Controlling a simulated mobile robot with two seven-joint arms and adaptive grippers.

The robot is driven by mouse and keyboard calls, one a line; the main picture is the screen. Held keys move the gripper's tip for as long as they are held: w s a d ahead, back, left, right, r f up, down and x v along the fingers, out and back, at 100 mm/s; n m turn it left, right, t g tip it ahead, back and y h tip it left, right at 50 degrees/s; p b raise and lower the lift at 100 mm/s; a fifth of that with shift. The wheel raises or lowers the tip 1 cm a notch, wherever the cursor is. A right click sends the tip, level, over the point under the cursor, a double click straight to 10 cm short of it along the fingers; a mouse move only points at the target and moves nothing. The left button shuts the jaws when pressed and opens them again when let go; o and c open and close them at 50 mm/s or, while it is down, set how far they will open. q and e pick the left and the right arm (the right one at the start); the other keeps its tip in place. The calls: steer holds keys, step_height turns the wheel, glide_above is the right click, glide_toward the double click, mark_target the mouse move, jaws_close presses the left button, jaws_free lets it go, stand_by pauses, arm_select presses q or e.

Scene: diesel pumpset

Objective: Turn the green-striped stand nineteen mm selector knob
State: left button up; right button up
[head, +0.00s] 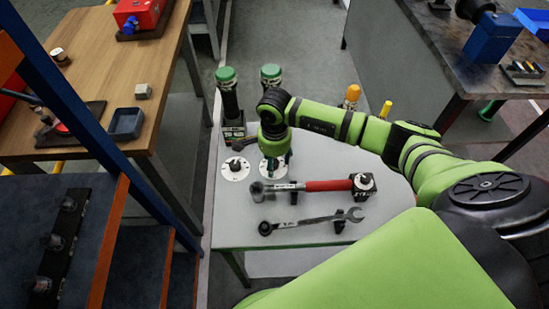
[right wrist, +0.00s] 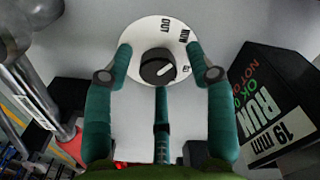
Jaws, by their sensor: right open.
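In the right wrist view, a black selector knob (right wrist: 157,69) sits at the middle of a white round dial (right wrist: 138,38) lettered OUT and RUN. A black stand marked 19 mm (right wrist: 275,115) is at the right; I cannot make out a green stripe on it. My right gripper (right wrist: 160,66) is open, with teal fingers at both sides of the knob and another below it; contact cannot be told. In the head view, my right gripper (head: 274,154) points down over this dial (head: 268,173) and hides the knob. My left gripper is out of view.
A second dial (head: 235,169) lies just left on the grey table (head: 228,225). A red-handled hammer (head: 325,185) and a wrench (head: 300,222) lie in front. Two green-capped posts (head: 228,90) (head: 271,73) stand behind. A wooden table (head: 90,75) is at the left.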

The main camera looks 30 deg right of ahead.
jaws_close()
steer(key=shift+d+m+b, duration=0.1)
steer(key=shift+m+b, duration=0.2)
steer(key=shift+m, duration=0.1)
steer(key=m+b, duration=0.2)
steer(key=m, duration=0.3)
steer(key=shift+d, duration=0.1)
steer(key=m+b, duration=0.1)
steer(key=m, duration=0.3)
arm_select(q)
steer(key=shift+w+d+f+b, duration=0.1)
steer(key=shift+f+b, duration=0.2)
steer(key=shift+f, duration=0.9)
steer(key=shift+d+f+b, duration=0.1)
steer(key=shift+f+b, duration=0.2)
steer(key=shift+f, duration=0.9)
arm_select(e)
steer(key=shift+s+m, duration=0.15)
steer(key=shift+m, duration=1.85)
